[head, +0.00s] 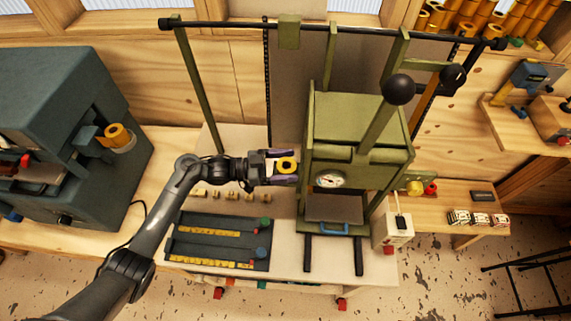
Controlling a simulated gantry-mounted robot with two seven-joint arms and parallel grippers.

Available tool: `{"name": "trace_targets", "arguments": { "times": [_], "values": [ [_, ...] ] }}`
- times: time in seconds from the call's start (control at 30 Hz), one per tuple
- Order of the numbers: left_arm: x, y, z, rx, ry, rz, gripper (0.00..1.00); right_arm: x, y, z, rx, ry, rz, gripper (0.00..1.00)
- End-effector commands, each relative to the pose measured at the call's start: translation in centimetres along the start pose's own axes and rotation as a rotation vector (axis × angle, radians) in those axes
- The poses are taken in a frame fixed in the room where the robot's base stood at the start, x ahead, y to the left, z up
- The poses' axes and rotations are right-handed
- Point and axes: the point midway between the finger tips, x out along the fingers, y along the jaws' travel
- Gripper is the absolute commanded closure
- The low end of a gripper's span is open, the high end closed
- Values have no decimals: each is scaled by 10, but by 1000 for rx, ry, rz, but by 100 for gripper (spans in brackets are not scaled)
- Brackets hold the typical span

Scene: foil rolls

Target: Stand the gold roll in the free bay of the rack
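A gold roll (286,164) with a dark centre hole is between the fingers of my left gripper (284,166), just left of the green press. The fingers lie on both sides of it and appear closed on it; it seems held above the bench. My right gripper is not in view. I cannot tell for sure which thing is the rack. A dark tray (187,236) with two long bays and yellow scales lies on the bench. More gold rolls (465,16) stand close together on a shelf at the upper right.
The green press (350,115) with a black-knobbed lever stands close right of my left gripper. A green frame post (198,95) rises behind my arm. Small gold pieces (232,196) lie in a row behind the tray. A dark machine (60,130) bearing a gold roll (117,135) fills the left.

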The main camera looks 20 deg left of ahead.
Motion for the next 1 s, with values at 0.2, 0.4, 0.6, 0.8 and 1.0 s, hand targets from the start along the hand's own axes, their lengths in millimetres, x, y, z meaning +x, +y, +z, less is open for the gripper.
{"name": "trace_targets", "arguments": {
  "times": [0.2,0.4,0.6,0.8,1.0],
  "values": [
    [0,0,0,0,0,0,11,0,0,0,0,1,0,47],
    [0,0,0,0,0,0,11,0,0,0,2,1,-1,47],
    [-18,0,1,1,-1,-1,11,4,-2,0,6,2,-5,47],
    [-53,0,7,0,-3,0,11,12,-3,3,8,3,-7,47],
    [-85,0,5,-1,-2,0,11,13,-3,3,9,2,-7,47]
  ]
}}
